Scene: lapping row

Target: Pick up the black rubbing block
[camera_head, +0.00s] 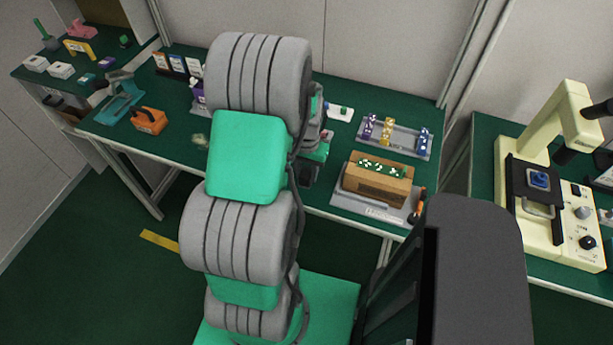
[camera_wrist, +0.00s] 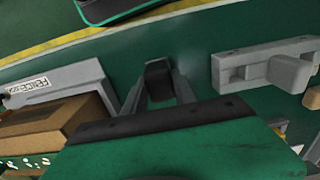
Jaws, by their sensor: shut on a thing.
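The black rubbing block (camera_wrist: 159,82) shows in the wrist view as a small dark block between my two grey fingers. My gripper (camera_wrist: 158,72) is shut on it, with a finger against each side. Green table surface shows around the fingers; I cannot tell whether the block touches it. In the head view my arm hides most of the gripper and I cannot make out the block there.
A wooden box (camera_head: 378,187) of green pieces stands on a grey labelled tray close right of my gripper. A rack (camera_head: 408,150) of coloured pieces lies behind it. A grey fixture (camera_wrist: 262,66) sits on the other side. A cream microscope (camera_head: 520,205) stands far right.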

